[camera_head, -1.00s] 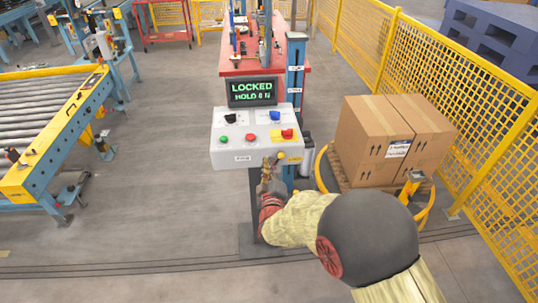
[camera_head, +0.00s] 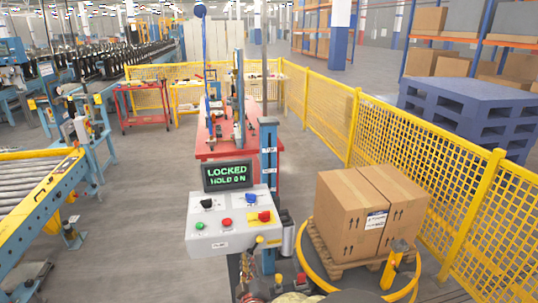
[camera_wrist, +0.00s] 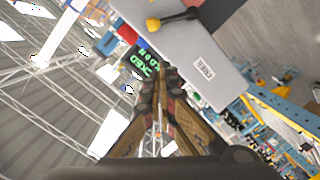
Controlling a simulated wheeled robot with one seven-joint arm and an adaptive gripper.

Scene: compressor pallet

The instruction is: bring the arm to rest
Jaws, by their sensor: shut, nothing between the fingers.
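My gripper (camera_head: 247,270) is at the bottom centre of the head view, low in front of the control box. In the wrist view my gripper (camera_wrist: 165,80) has its fingers together with nothing between them. The grey control box (camera_head: 232,222) carries green, red, blue and black controls and a red one on a yellow plate. It also shows in the wrist view (camera_wrist: 180,40), just past the fingertips; I cannot tell the exact gap. The display (camera_head: 227,176) above the box reads "LOCKED" and "HOLD ON". Most of my arm is below the head view's lower edge.
Brown cartons (camera_head: 370,212) stand on a pallet inside a yellow ring (camera_head: 315,262) at the right. A yellow mesh fence (camera_head: 405,150) runs along the right. A red bench (camera_head: 212,150) stands behind the box, and a roller conveyor (camera_head: 35,200) at the left. Grey floor between them is clear.

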